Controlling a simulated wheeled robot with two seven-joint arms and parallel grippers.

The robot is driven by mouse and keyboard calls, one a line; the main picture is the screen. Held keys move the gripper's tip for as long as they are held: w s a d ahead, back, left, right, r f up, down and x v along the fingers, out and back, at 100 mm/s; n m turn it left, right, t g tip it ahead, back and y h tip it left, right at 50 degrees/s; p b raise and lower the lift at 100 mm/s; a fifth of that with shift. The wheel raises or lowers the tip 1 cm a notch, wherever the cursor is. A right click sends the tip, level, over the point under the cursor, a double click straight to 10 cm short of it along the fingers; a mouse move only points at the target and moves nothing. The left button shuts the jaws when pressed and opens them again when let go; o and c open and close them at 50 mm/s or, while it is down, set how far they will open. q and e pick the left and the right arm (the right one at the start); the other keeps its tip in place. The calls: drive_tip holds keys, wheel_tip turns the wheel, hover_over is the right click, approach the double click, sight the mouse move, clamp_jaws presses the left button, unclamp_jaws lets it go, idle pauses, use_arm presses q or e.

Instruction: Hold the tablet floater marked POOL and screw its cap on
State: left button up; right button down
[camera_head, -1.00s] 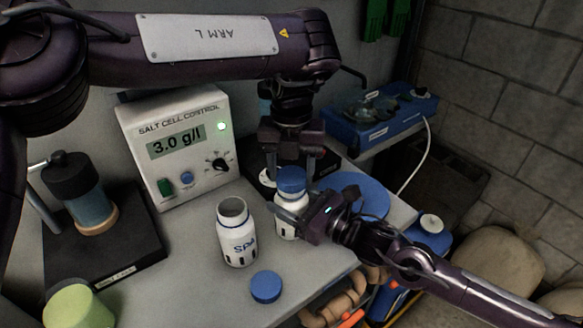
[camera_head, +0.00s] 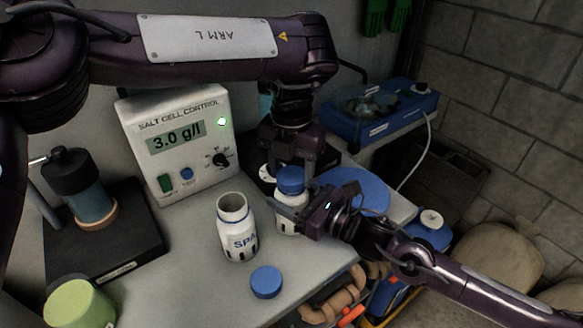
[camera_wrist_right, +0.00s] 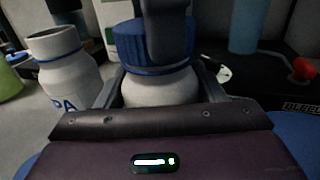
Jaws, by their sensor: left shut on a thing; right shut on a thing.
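A white floater body (camera_wrist_right: 160,88) stands upright on the bench. My right gripper (camera_head: 291,215) is shut on it from the side, with one finger on each side in the right wrist view. A blue cap (camera_head: 291,180) sits on top of this floater, and it also shows in the right wrist view (camera_wrist_right: 130,45). My left gripper (camera_head: 290,172) reaches down from above and is shut on the cap. The held floater's marking is hidden. I cannot tell how tightly the cap is seated. A second white floater marked SPA (camera_head: 237,228) stands open to the left.
A loose blue cap (camera_head: 266,282) lies in front of the SPA floater. The salt cell control box (camera_head: 180,140) stands behind. A dark stand with a blue cylinder (camera_head: 95,205) is at left, and a green-topped container (camera_head: 80,303) is at front left. A blue disc (camera_head: 362,190) lies right.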

use_arm(q)
drive_tip(key=m, duration=1)
drive_tip(key=shift+r, duration=0.1)
drive_tip(key=m, duration=0.5)
drive_tip(key=shift+m, duration=0.3)
drive_tip(key=m, duration=0.6)
drive_tip(key=o, duration=1)
wheel_tip(320, 180, up, 12)
drive_tip(key=shift+f, duration=0.1)
drive_tip(key=shift+w, duration=0.1)
use_arm(e)
drive_tip(key=shift+r, duration=0.2)
